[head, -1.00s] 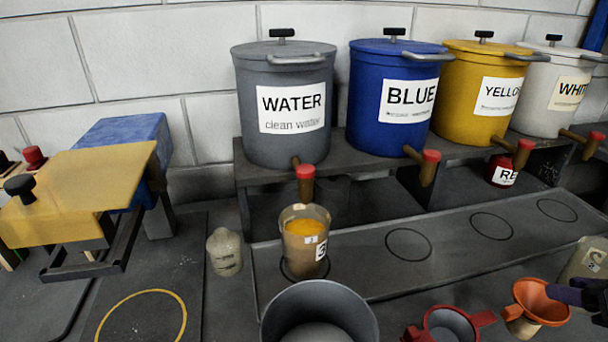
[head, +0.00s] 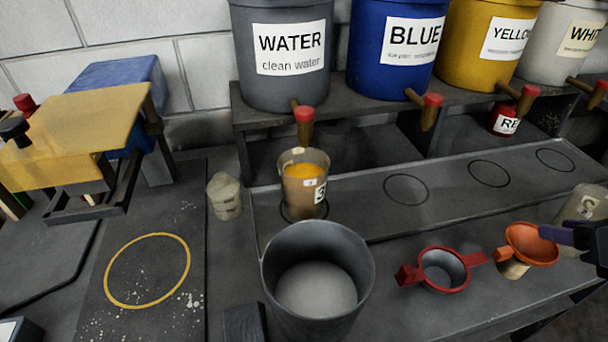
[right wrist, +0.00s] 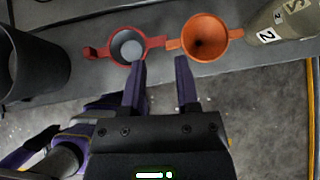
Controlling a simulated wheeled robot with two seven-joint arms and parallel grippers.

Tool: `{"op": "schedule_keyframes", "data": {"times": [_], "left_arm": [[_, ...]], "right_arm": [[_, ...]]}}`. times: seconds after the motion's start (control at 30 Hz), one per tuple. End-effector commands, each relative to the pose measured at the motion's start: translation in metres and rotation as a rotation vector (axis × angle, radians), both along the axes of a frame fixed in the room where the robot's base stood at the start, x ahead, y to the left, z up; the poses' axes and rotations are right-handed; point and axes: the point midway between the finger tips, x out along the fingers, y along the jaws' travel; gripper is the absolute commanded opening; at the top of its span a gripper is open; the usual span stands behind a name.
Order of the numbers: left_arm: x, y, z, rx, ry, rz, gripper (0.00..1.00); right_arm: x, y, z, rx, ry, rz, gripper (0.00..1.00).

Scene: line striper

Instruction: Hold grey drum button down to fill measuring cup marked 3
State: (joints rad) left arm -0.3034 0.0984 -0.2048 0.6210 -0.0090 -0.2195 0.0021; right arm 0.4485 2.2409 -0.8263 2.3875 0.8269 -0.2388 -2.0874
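The grey drum (head: 283,88) labelled WATER stands on a shelf at the back. Its tap has a red button (head: 304,114) on top. The measuring cup marked 3 (head: 296,192) stands upright below and in front of that tap, with orange-yellow content inside. My right gripper (head: 562,238) is at the right edge of the head view, by the orange funnel, far from the button and cup. In the right wrist view its two fingers (right wrist: 159,85) are apart with nothing between them. My left gripper is not in view.
Blue (head: 389,75), yellow (head: 476,70) and white (head: 560,75) drums stand beside the grey one. A large grey bucket (head: 345,285) stands in front of the cup. A red-handled strainer (head: 443,286), an orange funnel (head: 531,245) and a small pale bottle (head: 224,198) stand nearby.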

Motion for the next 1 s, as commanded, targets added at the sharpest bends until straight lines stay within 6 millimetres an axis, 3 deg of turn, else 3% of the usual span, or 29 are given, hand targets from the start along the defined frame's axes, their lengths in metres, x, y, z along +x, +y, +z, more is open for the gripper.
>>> {"op": "schedule_keyframes", "data": {"times": [0.17, 0.33, 0.37, 1.0], "left_arm": [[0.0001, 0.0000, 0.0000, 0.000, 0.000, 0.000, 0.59], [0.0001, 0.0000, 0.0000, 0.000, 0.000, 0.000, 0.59], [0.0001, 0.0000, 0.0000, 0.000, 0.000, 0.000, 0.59], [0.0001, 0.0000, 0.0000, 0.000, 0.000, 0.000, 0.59]], "right_arm": [[0.0000, 0.0000, 0.0000, 0.000, 0.000, 0.000, 0.38], [0.0000, 0.0000, 0.0000, 0.000, 0.000, 0.000, 0.01], [0.0000, 0.0000, 0.0000, 0.000, 0.000, 0.000, 0.00], [0.0000, 0.0000, 0.0000, 0.000, 0.000, 0.000, 0.00]]}}
